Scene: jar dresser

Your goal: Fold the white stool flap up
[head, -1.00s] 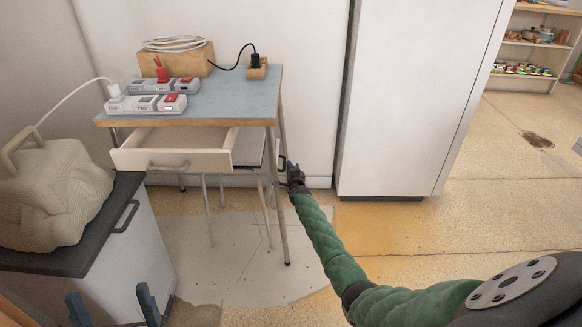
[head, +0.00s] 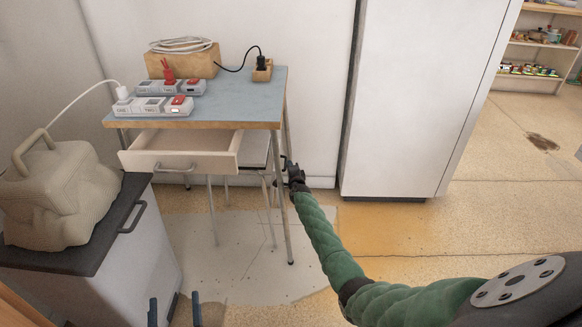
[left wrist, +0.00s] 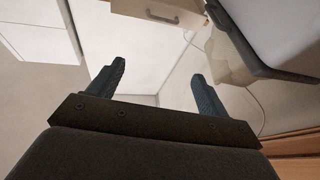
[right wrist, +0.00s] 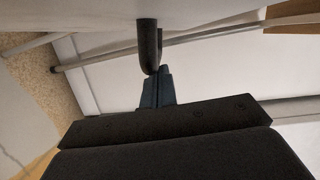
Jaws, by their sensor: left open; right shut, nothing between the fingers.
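The white stool flap (head: 257,150) shows as a pale panel with a dark edge, under the blue-topped table and behind the open drawer; the drawer and a table leg hide part of it. My right gripper (head: 290,170) is shut and empty at its right side, by a small dark handle. In the right wrist view, the shut fingertips (right wrist: 160,75) are at the lower end of a dark curved handle (right wrist: 148,40) under a pale panel; I cannot tell whether they touch. My left gripper (head: 174,308) is open and empty, low at the front left; its spread fingers show in the left wrist view (left wrist: 158,72).
The blue-topped table (head: 235,97) carries power strips (head: 160,105), a wooden box (head: 183,65) and cables. Its drawer (head: 185,158) sticks out. A dark-topped cabinet (head: 95,235) with a beige bag (head: 65,195) stands left. A tall white cabinet (head: 405,100) stands right of the table.

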